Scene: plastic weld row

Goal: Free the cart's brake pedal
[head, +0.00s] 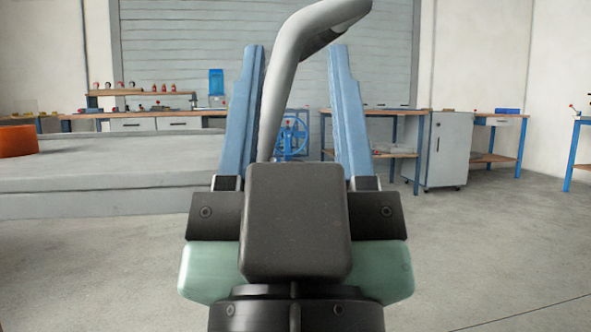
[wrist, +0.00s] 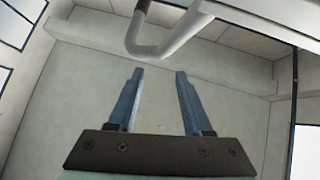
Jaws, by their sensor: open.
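My gripper (head: 297,50) fills the middle of the head view, its two blue fingers pointing up and spread apart. In the wrist view my gripper (wrist: 160,72) is open, with nothing between its fingertips. A bent grey tube (head: 287,85) rises between the fingers in the head view and curves to the upper right. In the wrist view a hooked grey tube (wrist: 150,48) shows beyond the fingertips. I cannot tell what it belongs to. A grey cabinet on castors (head: 448,150) stands at the right back. I cannot make out a brake pedal in either view.
A broad grey platform (head: 100,180) lies at the left, with an orange round object (head: 17,140) on it. Workbenches (head: 145,115) line the back wall. A blue-framed machine (head: 293,136) shows behind the fingers. Open floor (head: 480,240) lies at the right.

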